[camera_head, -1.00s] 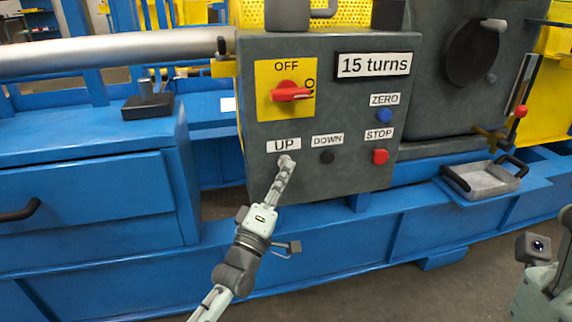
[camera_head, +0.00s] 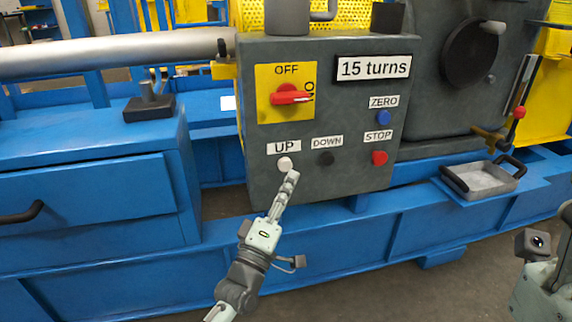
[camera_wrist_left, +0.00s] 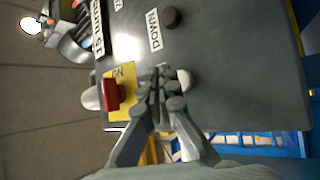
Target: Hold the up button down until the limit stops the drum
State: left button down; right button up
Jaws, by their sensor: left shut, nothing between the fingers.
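The white UP button (camera_head: 285,163) sits at the lower left of the grey control panel (camera_head: 335,215), below its UP label. My left gripper (camera_head: 292,176) is shut and empty, its tips just below and in front of the button. The button's face shows uncovered in the head view. In the left wrist view the closed fingers (camera_wrist_left: 160,78) are beside the white button (camera_wrist_left: 185,79), which they partly cover; contact is not visible. The display (camera_head: 374,67) reads 15 turns. Part of my right arm shows at the lower right, its fingers out of view.
The black DOWN button (camera_head: 326,158), red STOP button (camera_head: 379,157) and blue ZERO button (camera_head: 383,116) are to the right. A grey tray (camera_head: 484,181) stands farther right.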

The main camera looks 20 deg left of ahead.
pick_arm(q)
jog(key=s+d, duration=0.1)
jog(key=s+d+p, duration=0.1)
jog(key=s, duration=0.1)
dwell(0.5)
